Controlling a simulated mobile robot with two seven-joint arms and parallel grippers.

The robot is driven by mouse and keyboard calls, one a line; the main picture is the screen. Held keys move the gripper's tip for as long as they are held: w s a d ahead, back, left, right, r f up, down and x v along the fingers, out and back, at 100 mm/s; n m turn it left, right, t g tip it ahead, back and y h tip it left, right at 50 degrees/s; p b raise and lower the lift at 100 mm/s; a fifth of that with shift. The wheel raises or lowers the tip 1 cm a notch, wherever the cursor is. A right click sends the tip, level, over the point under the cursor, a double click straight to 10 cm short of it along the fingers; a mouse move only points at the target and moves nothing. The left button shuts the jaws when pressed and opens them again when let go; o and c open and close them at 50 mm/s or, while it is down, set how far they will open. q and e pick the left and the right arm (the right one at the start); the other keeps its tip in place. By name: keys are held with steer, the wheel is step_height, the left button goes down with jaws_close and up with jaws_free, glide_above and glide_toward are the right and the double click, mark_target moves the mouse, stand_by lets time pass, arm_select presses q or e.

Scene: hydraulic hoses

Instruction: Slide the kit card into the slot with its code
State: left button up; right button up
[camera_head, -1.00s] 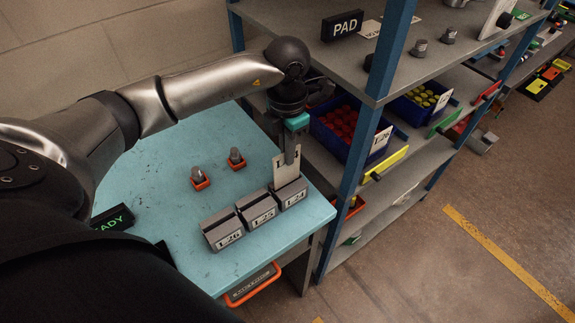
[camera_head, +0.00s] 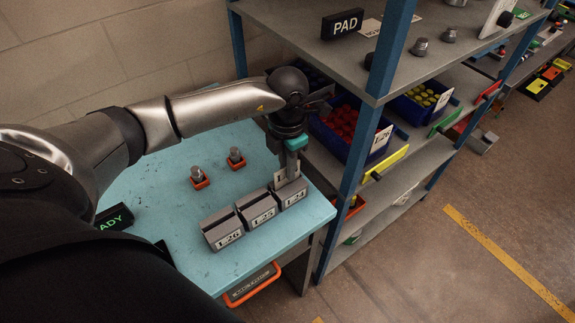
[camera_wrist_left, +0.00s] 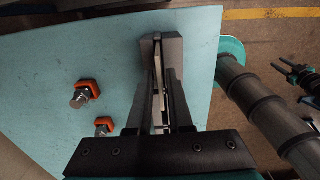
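Three grey slot holders stand in a row on the blue table, labelled with codes that look like L-26 (camera_head: 223,233), L-25 (camera_head: 257,210) and L-24 (camera_head: 292,194). My left gripper (camera_head: 291,167) is above the L-24 holder, shut on the pale kit card (camera_head: 281,180). The card is upright, with its lower part hidden in or behind that holder. Its code is mostly hidden and cannot be read. In the left wrist view the card (camera_wrist_left: 158,75) shows edge-on between the fingers, over the grey holder (camera_wrist_left: 172,50).
Two orange-based metal fittings (camera_head: 198,178) (camera_head: 236,159) stand on the blue table (camera_head: 165,200). A READY sign (camera_head: 114,217) is at the left. A shelf with a blue post (camera_head: 350,190) and bins of red and yellow parts stands close on the right.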

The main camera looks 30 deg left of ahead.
arm_select(q)
steer(key=shift+o, duration=1)
steer(key=shift+r, duration=0.1)
steer(key=shift+r, duration=0.25)
step_height(320, 180, up, 12)
steer(key=shift+f, duration=0.15)
